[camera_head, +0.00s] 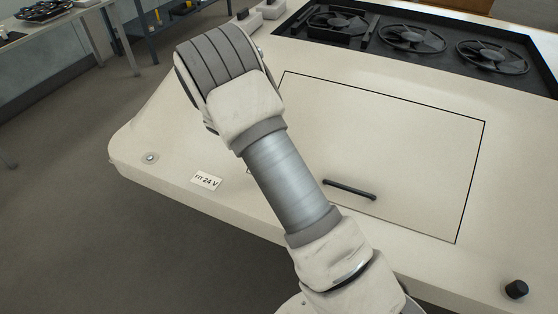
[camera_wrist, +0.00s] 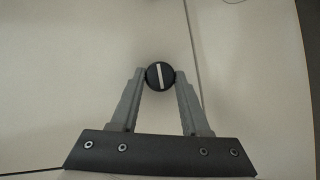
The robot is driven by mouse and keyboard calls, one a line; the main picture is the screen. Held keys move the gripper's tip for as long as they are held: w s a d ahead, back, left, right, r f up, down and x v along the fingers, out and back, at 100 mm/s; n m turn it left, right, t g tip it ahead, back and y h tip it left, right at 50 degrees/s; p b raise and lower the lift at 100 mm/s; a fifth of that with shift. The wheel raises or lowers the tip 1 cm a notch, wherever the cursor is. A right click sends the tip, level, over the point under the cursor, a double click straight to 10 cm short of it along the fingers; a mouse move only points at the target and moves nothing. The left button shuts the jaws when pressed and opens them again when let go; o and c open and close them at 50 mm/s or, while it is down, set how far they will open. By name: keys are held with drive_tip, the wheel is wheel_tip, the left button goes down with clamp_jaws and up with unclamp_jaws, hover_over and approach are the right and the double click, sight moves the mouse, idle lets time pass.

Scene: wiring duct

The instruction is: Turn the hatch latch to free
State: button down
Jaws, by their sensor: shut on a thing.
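The hatch latch (camera_wrist: 160,70) is a small round black knob with a white line across its face. The line runs nearly up and down in the wrist view, tilted slightly. My gripper (camera_wrist: 160,77) has one fingertip on each side of the knob and is shut on it. The hatch (camera_head: 410,150) is a flat cream panel outlined by a dark seam, lying flush in the cream top. In the camera_head view my arm hides the gripper and the latch.
A black bar handle (camera_head: 349,189) is on the hatch near its front edge. A black knob (camera_head: 516,289) stands at the front right. Several fans (camera_head: 412,38) sit in a dark recess behind. A "FIT 24 V" label (camera_head: 206,181) is at the left.

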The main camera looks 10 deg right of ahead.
drive_tip(key=shift+c, duration=1.9)
unclamp_jaws()
drive_tip(key=p+v, duration=0.2)
drive_tip(key=v, duration=1.5)
drive_tip(key=shift+a+r, duration=0.15)
drive_tip(key=shift+r, duration=0.05)
drive_tip(key=shift+r, duration=0.1)
